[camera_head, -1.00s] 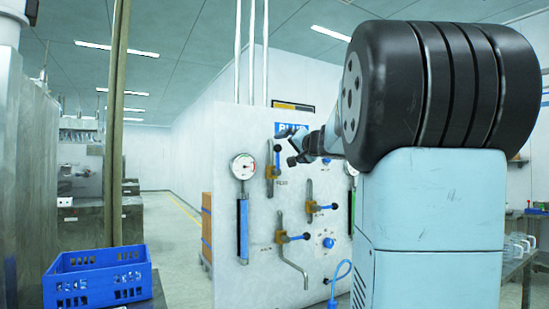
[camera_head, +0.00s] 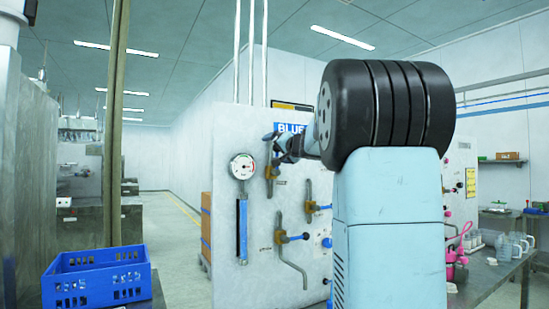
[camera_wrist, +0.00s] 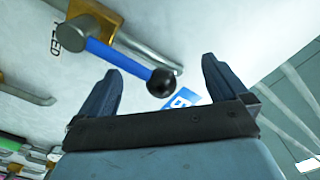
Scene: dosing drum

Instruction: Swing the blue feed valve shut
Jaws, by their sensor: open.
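The feed valve (camera_wrist: 88,32) has a brass-coloured body, a blue lever (camera_wrist: 118,58) and a black ball knob (camera_wrist: 162,82). The panel lettering beside it in the wrist view reads "FEED". In the head view the valve's brass body (camera_head: 271,172) is at the panel's upper left, and my gripper covers part of its lever. My gripper (camera_wrist: 158,70) is open, one finger on each side of the knob as seen in the wrist view. No contact shows, and I cannot tell how deep the knob lies between the fingers. In the head view my gripper (camera_head: 277,145) is at the valve's upper end.
My arm hides the panel's right part. A blue crate (camera_head: 97,278) stands at lower left.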

